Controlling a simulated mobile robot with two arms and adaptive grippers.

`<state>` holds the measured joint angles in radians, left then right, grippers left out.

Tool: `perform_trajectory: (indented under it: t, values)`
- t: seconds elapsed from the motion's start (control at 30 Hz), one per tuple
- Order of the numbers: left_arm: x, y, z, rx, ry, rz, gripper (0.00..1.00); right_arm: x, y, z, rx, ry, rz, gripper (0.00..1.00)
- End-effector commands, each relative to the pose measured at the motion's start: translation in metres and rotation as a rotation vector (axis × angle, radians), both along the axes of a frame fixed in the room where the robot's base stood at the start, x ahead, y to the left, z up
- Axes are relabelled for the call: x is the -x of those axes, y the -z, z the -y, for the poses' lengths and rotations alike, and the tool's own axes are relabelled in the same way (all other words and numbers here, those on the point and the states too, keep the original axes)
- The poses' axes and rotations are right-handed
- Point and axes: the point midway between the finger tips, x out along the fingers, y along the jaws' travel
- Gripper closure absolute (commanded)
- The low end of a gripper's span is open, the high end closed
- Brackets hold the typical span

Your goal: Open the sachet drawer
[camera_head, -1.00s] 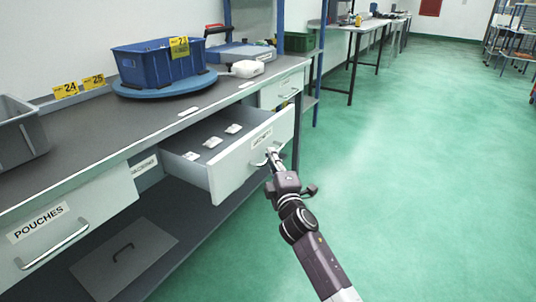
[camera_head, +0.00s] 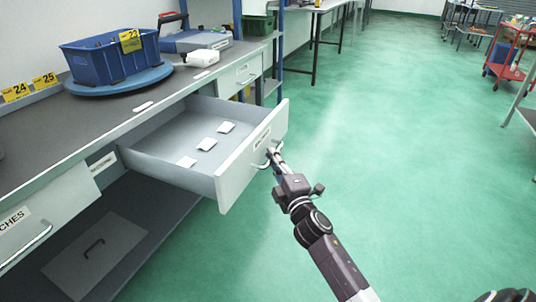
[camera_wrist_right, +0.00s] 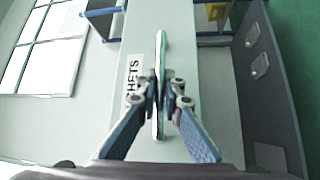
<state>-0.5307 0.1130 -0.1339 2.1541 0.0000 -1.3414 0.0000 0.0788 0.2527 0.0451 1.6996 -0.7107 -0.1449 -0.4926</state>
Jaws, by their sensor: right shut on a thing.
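The sachet drawer (camera_head: 232,178) stands pulled well out of the bench in the head view, with several white sachets lying on its grey floor. Its front carries a label, which reads "...CHETS" in the right wrist view (camera_wrist_right: 133,82). My right gripper (camera_head: 272,158) is at the drawer's bar handle (camera_head: 262,163). In the right wrist view the gripper's fingers (camera_wrist_right: 160,98) are shut on the handle (camera_wrist_right: 161,60), one on each side of the bar. My left gripper is not in view.
The pouches drawer (camera_head: 40,222) is at the left, shut. A blue bin (camera_head: 105,62) stands on a round blue turntable (camera_head: 120,82) on the bench. A grey panel with a handle (camera_head: 97,255) lies on the lower shelf. The green floor (camera_head: 400,150) to the right is clear.

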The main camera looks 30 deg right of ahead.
Motion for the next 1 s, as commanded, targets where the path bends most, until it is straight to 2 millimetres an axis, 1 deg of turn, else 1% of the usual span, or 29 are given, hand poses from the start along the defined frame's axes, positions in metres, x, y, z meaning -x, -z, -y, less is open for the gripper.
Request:
perform_trajectory:
  t: [0.3,0.33,0.47,0.5,0.8,0.87,1.0]
  values:
    - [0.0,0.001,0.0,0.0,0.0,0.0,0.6,0.001,0.002,-0.001,-0.001,-0.003,-0.004,1.0]
    - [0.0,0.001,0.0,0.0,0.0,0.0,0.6,0.0,0.002,-0.001,-0.001,-0.003,-0.004,0.9]
    - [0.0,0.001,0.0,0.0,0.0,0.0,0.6,0.0,0.002,-0.001,-0.001,-0.002,-0.003,0.76]
    - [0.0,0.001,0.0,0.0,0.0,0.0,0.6,0.0,0.002,-0.001,-0.001,-0.001,-0.002,0.75]
    - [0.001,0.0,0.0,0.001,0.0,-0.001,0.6,0.002,0.001,-0.001,0.0,0.0,-0.001,0.75]
    - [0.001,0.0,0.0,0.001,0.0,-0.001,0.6,0.006,0.002,-0.001,0.0,0.0,-0.001,0.75]
    - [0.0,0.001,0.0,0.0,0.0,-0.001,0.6,0.025,0.005,-0.003,-0.001,-0.001,-0.003,0.75]
